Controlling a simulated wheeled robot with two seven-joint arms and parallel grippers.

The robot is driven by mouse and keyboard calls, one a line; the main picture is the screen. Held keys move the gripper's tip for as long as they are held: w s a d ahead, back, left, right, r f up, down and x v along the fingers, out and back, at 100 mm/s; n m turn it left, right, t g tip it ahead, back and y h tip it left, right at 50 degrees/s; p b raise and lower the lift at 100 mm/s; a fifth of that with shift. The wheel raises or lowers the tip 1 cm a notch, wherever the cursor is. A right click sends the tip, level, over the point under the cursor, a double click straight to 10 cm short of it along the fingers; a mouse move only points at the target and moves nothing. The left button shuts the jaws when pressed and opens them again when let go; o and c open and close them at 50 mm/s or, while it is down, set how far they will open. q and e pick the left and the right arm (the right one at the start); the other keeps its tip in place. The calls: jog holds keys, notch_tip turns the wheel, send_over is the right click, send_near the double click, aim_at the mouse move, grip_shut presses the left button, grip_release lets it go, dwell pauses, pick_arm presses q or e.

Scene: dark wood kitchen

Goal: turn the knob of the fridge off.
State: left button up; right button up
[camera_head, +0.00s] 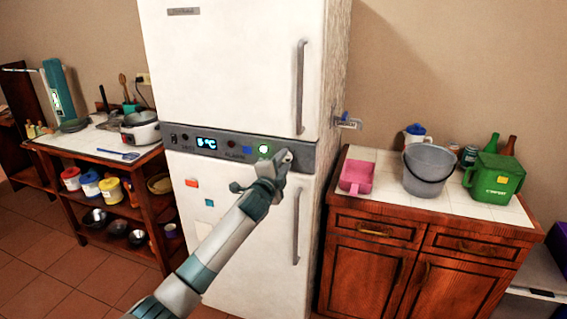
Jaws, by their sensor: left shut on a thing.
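The white fridge (235,65) stands in the middle of the camera_head view, with a grey control panel (222,143) between its upper and lower doors. The panel has a lit display (206,143) reading about 5 °C, small dark buttons and a glowing green light (264,149). My left gripper (285,157) is at the right end of the panel, just right of the green light. It is shut on the fridge knob, which is mostly hidden behind the fingers, so its turn angle cannot be told. My right gripper is not in view.
Vertical handles (300,87) stick out on the upper and lower (296,227) doors, close to my left gripper. A wooden cabinet (375,255) with a pink scoop, grey bucket (431,170) and green container stands right. A shelf unit (100,160) stands left.

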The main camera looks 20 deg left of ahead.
pick_arm(q)
jog(key=n, duration=0.3)
jog(key=shift+n, duration=0.4)
jog(key=n, duration=0.3)
jog(key=shift+n, duration=0.3)
jog(key=n+p, duration=0.1)
jog(key=n, duration=0.3)
jog(key=shift+n, duration=0.3)
jog(key=shift+a+n, duration=0.1)
jog(key=shift+n, duration=1.7)
jog(key=o, duration=1)
jog(key=shift+o, duration=0.2)
jog(key=shift+s, duration=0.2)
jog(key=s+b, duration=0.3)
jog(key=s, duration=1.4)
jog(key=shift+a, duration=0.3)
